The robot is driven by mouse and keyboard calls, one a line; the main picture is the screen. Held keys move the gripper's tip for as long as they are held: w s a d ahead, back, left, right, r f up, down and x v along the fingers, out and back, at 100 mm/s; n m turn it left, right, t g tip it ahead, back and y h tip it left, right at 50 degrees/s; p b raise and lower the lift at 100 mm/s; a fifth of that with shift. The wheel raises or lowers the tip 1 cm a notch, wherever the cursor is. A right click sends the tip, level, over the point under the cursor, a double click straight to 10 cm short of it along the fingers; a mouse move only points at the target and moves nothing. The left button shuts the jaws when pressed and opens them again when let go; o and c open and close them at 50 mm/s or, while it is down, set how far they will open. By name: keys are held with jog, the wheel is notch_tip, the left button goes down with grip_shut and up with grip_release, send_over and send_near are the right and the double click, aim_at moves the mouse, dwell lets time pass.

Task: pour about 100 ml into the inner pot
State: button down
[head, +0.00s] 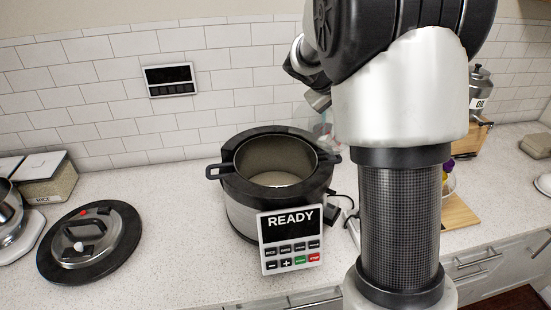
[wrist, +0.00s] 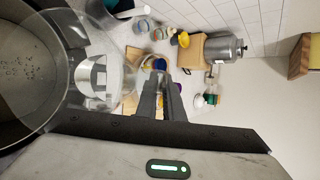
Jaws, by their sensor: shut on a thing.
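The inner pot (head: 275,158) sits in the black-rimmed cooker (head: 240,215), open at the top, with pale contents at its bottom. The cooker's panel (head: 289,240) reads READY. In the wrist view the inner pot (wrist: 25,85) shows at the left edge, with small specks inside. My gripper (wrist: 162,88) is shut on a clear jug (wrist: 128,75), which overlaps the pot's edge in that view. In the head view the jug (head: 325,132) shows faintly behind my arm, by the pot's right rim. My arm hides most of it and the fingers. The water level in it cannot be read.
The cooker's lid (head: 90,242) lies on the counter at left, near a rice container (head: 45,180). A wooden board (head: 459,212) and a metal canister (head: 481,92) stand at right. A dark display (head: 170,80) hangs on the tiles. Counter between lid and cooker is clear.

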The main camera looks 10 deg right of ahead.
jog(key=shift+d+r+y, duration=0.6)
jog(key=shift+d+r, duration=0.1)
jog(key=shift+r, duration=0.05)
jog(key=shift+d+f+m+y, duration=0.2)
jog(key=shift+d+m+y, duration=0.1)
jog(key=d+f+y, duration=0.1)
jog(key=f+y, duration=0.1)
jog(key=shift+d+f, duration=0.3)
jog(key=shift+d, duration=0.05)
jog(key=shift+r+g, duration=0.1)
jog(key=shift+g, duration=0.2)
jog(key=shift+w+d+f+m+y+b, duration=0.1)
jog(key=shift+d+f+m+y+b, duration=0.25)
jog(key=shift+f+y, duration=0.45)
jog(key=shift+w+d+f+m+y+b, duration=0.1)
jog(key=shift+d+f+y, duration=0.35)
jog(key=shift+f+y, duration=0.35)
jog(key=shift+d+f+m+y+b, duration=0.25)
jog(key=shift+d+f+y, duration=0.15)
jog(key=shift+f+y, duration=0.4)
